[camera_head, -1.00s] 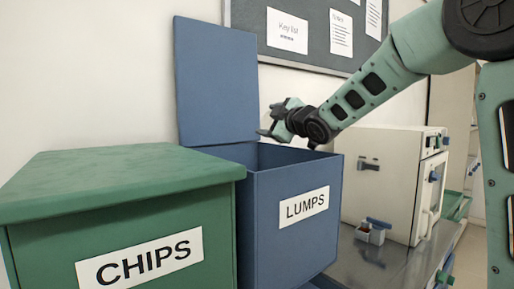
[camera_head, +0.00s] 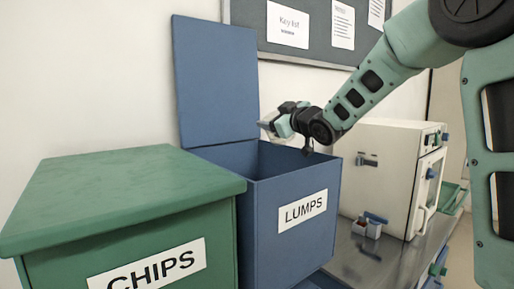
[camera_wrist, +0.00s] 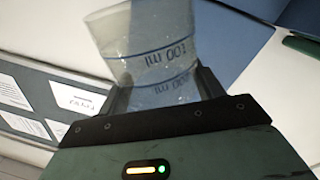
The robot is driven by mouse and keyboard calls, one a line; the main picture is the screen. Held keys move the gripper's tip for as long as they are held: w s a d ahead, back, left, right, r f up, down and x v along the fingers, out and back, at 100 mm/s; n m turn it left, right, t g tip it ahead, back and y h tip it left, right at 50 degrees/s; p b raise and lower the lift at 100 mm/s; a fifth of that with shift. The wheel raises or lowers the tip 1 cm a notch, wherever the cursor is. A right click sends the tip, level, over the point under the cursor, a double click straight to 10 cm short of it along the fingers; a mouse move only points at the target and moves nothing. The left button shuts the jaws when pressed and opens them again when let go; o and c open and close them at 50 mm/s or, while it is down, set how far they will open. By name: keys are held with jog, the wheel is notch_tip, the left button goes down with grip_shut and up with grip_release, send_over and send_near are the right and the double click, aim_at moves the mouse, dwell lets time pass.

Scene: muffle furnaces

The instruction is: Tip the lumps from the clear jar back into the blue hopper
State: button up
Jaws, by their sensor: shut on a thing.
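The blue hopper (camera_head: 280,245), labelled LUMPS, stands in the middle of the head view with its lid (camera_head: 215,85) raised against the wall. My gripper (camera_head: 283,121) is over the hopper's open top, toward its back right. It is shut on the clear jar (camera_wrist: 150,55), which has blue ml markings and stands out between the two fingers in the wrist view. In the head view only a small pale part of the jar (camera_head: 268,122) shows. I see no clear lumps in the jar; the hopper's floor is hidden by its front wall.
A closed green bin (camera_head: 120,190) labelled CHIPS stands left of the hopper. A cream furnace (camera_head: 385,180) stands to the right on a metal bench, with a small box (camera_head: 367,228) in front of it. A notice board (camera_head: 300,45) hangs behind my arm.

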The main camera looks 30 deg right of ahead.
jog(key=shift+d+m, duration=0.15)
jog(key=shift+m, duration=0.35)
jog(key=m+p, duration=0.2)
jog(key=m, duration=0.1)
jog(key=shift+d+f, duration=0.1)
jog(key=shift+f+m, duration=0.25)
jog(key=shift+m, duration=0.25)
jog(key=shift+f+m, duration=0.1)
jog(key=shift+m, duration=0.2)
notch_tip(320, 180, up, 5)
jog(key=p, duration=0.3)
jog(key=shift+p, duration=0.4)
